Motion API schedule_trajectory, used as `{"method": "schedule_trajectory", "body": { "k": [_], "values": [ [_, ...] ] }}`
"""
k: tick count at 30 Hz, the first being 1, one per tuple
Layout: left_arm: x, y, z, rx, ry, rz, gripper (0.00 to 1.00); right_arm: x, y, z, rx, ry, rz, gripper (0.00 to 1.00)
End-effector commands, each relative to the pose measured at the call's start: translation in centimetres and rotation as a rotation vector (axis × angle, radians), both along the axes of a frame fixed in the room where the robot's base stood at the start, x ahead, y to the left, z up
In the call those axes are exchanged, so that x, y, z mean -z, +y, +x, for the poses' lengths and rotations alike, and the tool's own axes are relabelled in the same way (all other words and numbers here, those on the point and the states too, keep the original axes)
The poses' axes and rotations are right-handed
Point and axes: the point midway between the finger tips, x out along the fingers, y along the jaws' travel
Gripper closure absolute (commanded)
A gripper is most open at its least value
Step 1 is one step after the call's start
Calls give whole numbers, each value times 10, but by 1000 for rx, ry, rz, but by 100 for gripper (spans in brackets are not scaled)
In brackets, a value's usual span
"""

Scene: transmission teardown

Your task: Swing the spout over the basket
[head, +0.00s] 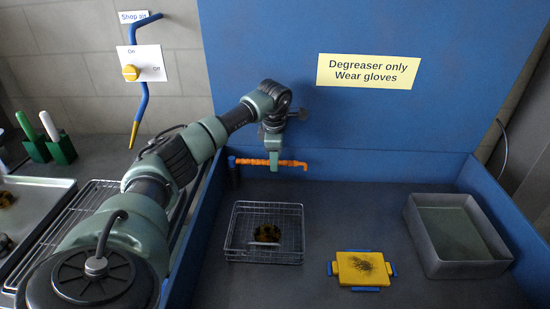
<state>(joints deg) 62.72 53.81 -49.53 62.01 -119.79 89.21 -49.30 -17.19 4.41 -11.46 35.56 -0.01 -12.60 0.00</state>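An orange segmented spout (291,163) runs roughly level to the right from a dark post with a blue top (232,166), its tip bent slightly down. In the picture it lies above and behind the far edge of the wire basket (235,250). The basket sits on the grey floor of the blue-walled basin and holds a dark, brownish ring-shaped part (266,233). My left gripper (274,160) points down at the middle of the spout, its fingertips overlapping it. Whether they grip it or only touch it cannot be told. My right gripper is not in view.
A yellow block with blue tabs and dark bristles (362,268) lies right of the basket. A grey bin (458,260) stands at the right. Green holders with handled tools (48,148), a wire rack (70,230) and a shop air hose (140,105) are left.

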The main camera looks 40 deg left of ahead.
Motion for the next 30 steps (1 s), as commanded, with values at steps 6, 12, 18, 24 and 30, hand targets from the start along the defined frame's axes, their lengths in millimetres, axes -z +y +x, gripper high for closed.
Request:
{"method": "schedule_trajectory", "body": {
  "k": [6,12,18,24,30],
  "values": [
    [0,0,0,0,0,0,100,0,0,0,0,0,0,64],
    [0,0,0,0,-1,-1,100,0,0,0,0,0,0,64],
    [-1,0,0,0,-1,-1,100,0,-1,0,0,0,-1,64],
    [-1,0,0,0,-1,0,100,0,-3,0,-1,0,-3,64],
    [-1,0,0,0,-1,0,100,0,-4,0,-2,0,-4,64]
  ]
}}
